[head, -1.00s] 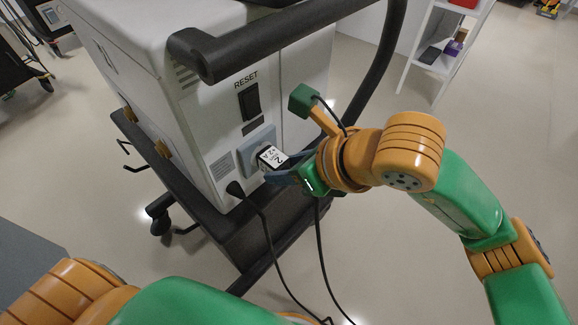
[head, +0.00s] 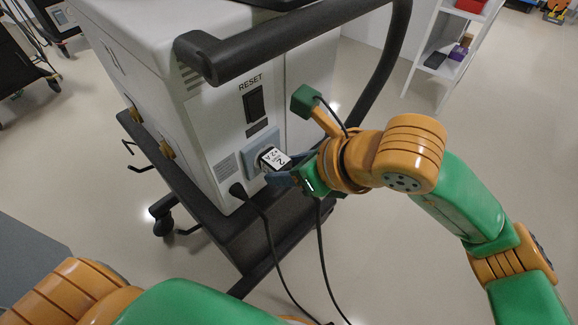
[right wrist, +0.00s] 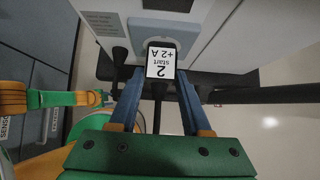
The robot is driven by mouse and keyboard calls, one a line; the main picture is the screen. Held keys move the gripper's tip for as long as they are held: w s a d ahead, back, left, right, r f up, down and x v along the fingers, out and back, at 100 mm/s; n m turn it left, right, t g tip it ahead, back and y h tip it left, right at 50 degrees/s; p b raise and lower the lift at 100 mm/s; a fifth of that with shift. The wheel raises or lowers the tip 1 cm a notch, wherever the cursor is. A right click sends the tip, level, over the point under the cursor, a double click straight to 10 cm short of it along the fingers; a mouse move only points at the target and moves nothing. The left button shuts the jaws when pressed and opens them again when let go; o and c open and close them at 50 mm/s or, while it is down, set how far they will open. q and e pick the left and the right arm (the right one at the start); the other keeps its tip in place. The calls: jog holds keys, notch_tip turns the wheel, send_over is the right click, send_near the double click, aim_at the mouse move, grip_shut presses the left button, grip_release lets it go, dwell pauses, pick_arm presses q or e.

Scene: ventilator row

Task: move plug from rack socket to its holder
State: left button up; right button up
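The black plug with a white label reading "2 start +2 A" (head: 274,160) sits at the grey-blue rack socket plate (head: 259,146) on the white machine's panel. It also shows in the right wrist view (right wrist: 160,62), with its cable running back toward me. My right gripper (head: 284,168) has its blue fingers on either side of the plug. In the right wrist view the fingers (right wrist: 160,82) look apart around it; firm contact is not clear. I cannot make out the plug's holder.
The white machine (head: 220,135) stands on a dark cart base with a black push handle (head: 270,42) above the socket. Cables hang below. A white shelf (head: 432,78) stands at the back right.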

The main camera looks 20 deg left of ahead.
jog(key=o, duration=0.4)
jog(key=shift+a, duration=0.1)
